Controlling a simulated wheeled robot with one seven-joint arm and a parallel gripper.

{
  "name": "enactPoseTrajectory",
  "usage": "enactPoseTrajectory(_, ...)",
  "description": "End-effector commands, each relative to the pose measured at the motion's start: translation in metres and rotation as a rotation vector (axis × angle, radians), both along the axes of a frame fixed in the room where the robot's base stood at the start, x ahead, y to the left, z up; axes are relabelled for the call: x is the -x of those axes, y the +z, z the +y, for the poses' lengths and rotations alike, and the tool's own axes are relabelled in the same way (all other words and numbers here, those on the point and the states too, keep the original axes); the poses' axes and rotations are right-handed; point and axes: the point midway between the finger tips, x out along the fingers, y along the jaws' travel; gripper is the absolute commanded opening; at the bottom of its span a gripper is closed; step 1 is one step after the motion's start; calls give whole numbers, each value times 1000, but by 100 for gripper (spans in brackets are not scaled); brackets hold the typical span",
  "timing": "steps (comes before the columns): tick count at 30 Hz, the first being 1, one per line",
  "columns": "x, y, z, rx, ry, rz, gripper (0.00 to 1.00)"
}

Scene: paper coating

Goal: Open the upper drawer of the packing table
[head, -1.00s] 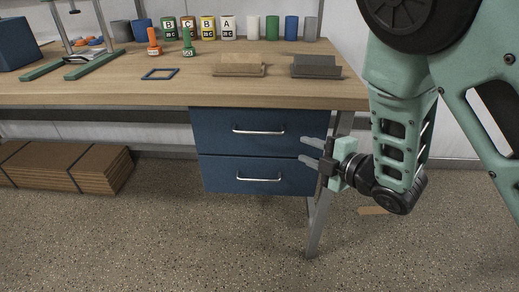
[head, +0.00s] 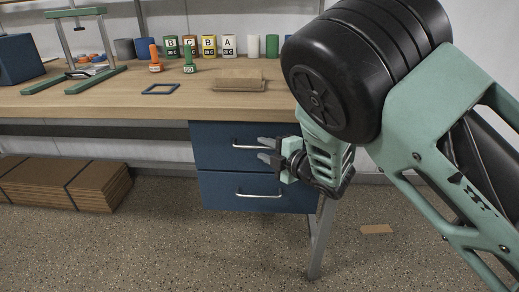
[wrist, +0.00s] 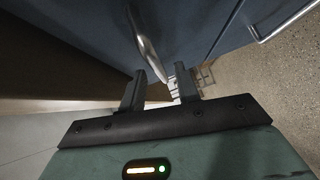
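The packing table (head: 60,106) has two blue drawers under its right part. The upper drawer (head: 215,137) is closed, with a silver bar handle (head: 247,146). The lower drawer (head: 222,182) is closed too, with its own handle (head: 258,195). My gripper (head: 264,150) is open at the right end of the upper handle. In the wrist view, the two fingers (wrist: 160,90) are apart, and the upper handle (wrist: 147,38) lies just ahead of and between their tips. I see no firm contact. The lower handle (wrist: 285,22) shows at upper right.
A grey table leg (head: 320,240) stands right of the drawers. Flat cardboard (head: 65,185) is stacked on the floor at left. Cups, rolls and a brown block (head: 240,80) stand on the tabletop. The floor before the drawers is clear.

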Motion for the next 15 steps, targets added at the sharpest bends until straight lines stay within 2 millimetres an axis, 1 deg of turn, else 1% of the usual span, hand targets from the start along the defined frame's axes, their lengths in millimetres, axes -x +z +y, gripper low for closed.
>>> enactPoseTrajectory(3,-11,-3,11,1,1,-1,32)
enactPoseTrajectory(6,-17,-4,16,1,1,-1,32)
enactPoseTrajectory(15,-20,-4,19,0,-1,1,32)
